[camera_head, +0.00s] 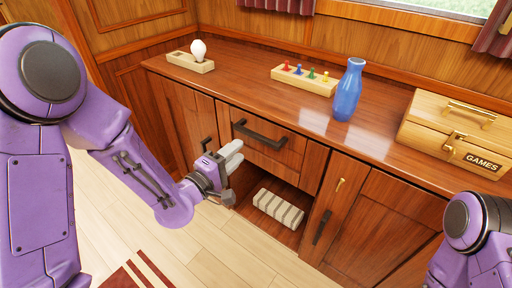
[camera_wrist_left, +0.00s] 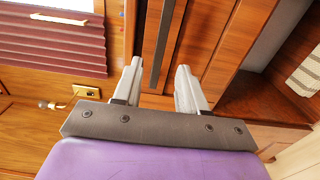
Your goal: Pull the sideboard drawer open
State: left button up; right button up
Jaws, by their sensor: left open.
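The sideboard (camera_head: 385,215) is glossy red-brown wood. Its drawer (camera_head: 282,161) sits in the upper middle, closed, with a dark horizontal bar handle (camera_head: 258,136). My left gripper (camera_head: 235,154) is open and empty in front of the drawer, below and left of the handle's middle. In the left wrist view my left gripper (camera_wrist_left: 157,72) has its two pale fingers apart. The dark handle (camera_wrist_left: 163,42) lies ahead of the gap between them, apart from the fingertips. My right arm shows at the lower right of the head view; its gripper is out of the frame.
Below the drawer, an open compartment holds a striped folded cloth (camera_head: 278,209). Cabinet doors flank it. The floor in front is clear.

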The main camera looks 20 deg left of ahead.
aim_at(254, 138)
pick_arm(q)
jog(key=x, duration=0.9)
jog(key=shift+w+p, duration=0.15)
jog(key=shift+p, duration=0.15)
jog(key=shift+d, duration=0.1)
grip_shut()
